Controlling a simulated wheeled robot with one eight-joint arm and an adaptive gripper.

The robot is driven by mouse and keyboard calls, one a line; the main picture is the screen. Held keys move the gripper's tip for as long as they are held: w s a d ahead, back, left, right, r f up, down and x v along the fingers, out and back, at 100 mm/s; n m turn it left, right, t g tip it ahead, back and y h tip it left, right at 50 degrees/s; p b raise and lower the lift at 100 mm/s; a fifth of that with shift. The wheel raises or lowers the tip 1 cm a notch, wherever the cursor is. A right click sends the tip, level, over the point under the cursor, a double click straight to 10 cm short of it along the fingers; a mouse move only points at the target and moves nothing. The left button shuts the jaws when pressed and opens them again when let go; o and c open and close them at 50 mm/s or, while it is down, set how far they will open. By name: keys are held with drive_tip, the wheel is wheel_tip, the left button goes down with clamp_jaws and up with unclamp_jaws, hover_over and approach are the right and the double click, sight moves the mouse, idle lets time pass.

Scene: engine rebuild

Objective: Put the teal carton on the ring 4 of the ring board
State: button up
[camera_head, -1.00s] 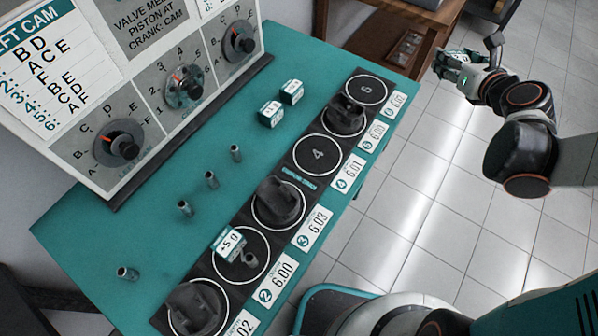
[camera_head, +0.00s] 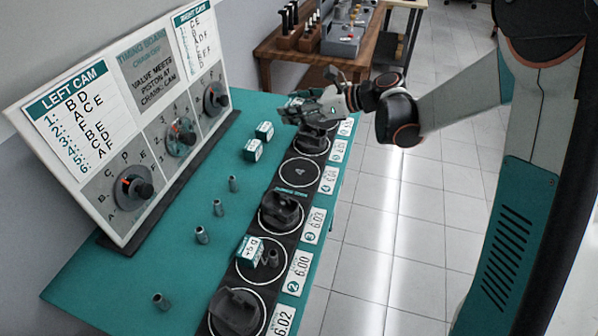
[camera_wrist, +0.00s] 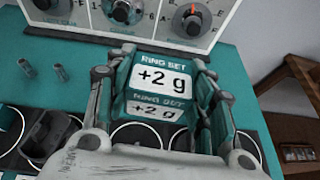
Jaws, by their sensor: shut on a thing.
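My gripper (camera_wrist: 157,80) is shut on a teal carton (camera_wrist: 162,75) with a white "+2 g" label, held between the two fingers in the wrist view. In the head view my gripper (camera_head: 300,108) is over the far end of the ring board (camera_head: 262,222); the carton is hard to make out there.
Dark piston-like parts stand on ring 5 (camera_head: 311,143), ring 3 (camera_head: 281,211) and the nearest ring (camera_head: 236,312). A "+5 g" carton (camera_head: 249,251) and a small cylinder (camera_head: 272,258) are on ring 2. Two cartons (camera_head: 264,130) (camera_head: 252,151) and several metal cylinders (camera_head: 217,208) stand left. A dial panel (camera_head: 130,120) rises behind.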

sight(292, 170)
drive_tip(key=shift+a+r+n+g, duration=0.1)
drive_tip(key=shift+a+n+g, duration=0.2)
drive_tip(key=shift+a+g, duration=0.15)
drive_tip(key=shift+a+f, duration=0.2)
drive_tip(key=shift+f, duration=0.1)
wheel_tip(292, 170, down, 19)
drive_tip(key=b, duration=0.6)
drive_tip(key=shift+b, duration=0.3)
drive_tip(key=shift+f, duration=0.15)
drive_tip(key=o, duration=1.1)
drive_tip(key=shift+c, duration=0.2)
